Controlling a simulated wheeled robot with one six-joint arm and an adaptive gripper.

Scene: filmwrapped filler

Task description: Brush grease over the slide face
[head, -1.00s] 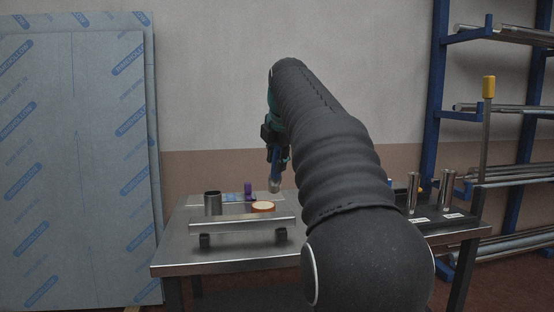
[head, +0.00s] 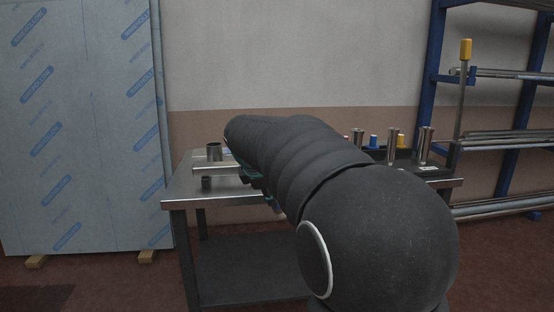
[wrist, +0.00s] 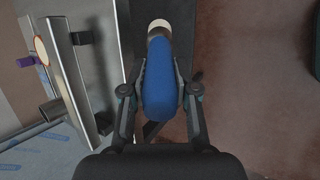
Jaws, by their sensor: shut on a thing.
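My gripper (wrist: 161,82) is shut on the blue handle (wrist: 159,90) of a brush in the wrist view. The brush's pale tip (wrist: 159,26) points away from the wrist. In that view it lies to the right of the tabletop, over the dark lower shelf and floor, apart from the steel slide bar (wrist: 84,80). The slide bar also shows in the head view (head: 213,170), raised on black feet, its right part hidden by my arm. A round orange-rimmed tin with a cream top (wrist: 41,50) stands behind the bar.
A steel cup (head: 214,151) and a purple item (wrist: 25,61) stand on the table (head: 181,187). Flared steel tubes (head: 424,146) stand in a black tray at the right. A film-wrapped sheet stack (head: 80,120) is left, a blue rack (head: 429,75) right.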

